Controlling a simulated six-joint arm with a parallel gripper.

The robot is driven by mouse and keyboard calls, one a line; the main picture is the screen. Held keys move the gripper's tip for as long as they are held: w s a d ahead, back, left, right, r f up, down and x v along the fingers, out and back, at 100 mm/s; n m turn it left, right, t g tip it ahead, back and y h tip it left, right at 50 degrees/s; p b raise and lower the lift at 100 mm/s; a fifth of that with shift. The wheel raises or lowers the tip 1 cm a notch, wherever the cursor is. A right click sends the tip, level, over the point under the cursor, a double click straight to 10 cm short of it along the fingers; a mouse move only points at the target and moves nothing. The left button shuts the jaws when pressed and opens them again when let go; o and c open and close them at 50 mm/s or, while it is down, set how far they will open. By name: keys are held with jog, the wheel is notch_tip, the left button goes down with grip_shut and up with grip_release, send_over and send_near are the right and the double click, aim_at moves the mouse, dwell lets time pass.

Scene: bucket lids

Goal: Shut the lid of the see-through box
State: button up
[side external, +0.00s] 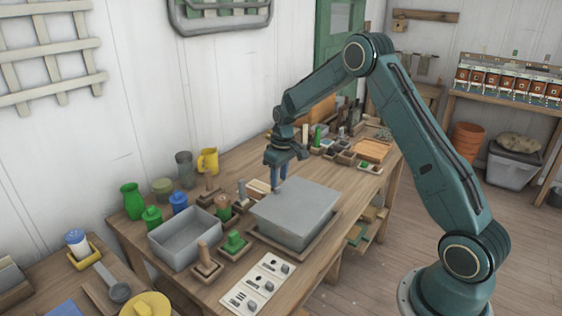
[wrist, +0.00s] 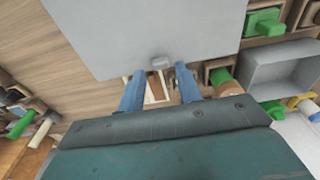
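A grey box (side external: 290,232) stands in a shallow wooden tray (side external: 262,241) on the workbench. Its sides look grey, and I cannot tell whether they are see-through. A flat grey lid (side external: 296,205) covers its top; whether it is fully seated I cannot tell. In the wrist view the lid (wrist: 150,30) fills the upper middle, with a small grey tab (wrist: 160,62) at its near edge. My gripper (side external: 279,188) points down at the lid's far-left edge. In the wrist view its blue fingers (wrist: 159,72) are apart, with the tab seen between their tips and nothing held.
An open grey bin (side external: 186,240) stands left of the box, with green and wooden blocks between them. Cups and jars (side external: 180,165) stand along the wall side. A white switch panel (side external: 258,284) lies in front. Small trays crowd the bench's far end.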

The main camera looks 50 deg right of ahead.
notch_tip(320, 180, up, 4)
jog(key=shift+s+f, duration=0.15)
jog(key=shift+f, duration=0.1)
dwell(0.5)
jog(key=s+a+r+t, duration=0.1)
jog(key=s+a+r, duration=0.45)
jog(key=r, duration=0.35)
jog(key=s+a+r+t, duration=0.1)
jog(key=s+a+r, duration=0.4)
jog(key=s+r, duration=0.25)
jog(key=s+a+r+t, duration=0.1)
jog(key=s+a, duration=0.2)
jog(key=s, duration=0.7)
jog(key=s+a+r+t, duration=0.1)
jog(key=s+a, duration=0.2)
jog(key=s, duration=0.6)
jog(key=shift+s+a, duration=0.35)
jog(key=shift+s, duration=0.05)
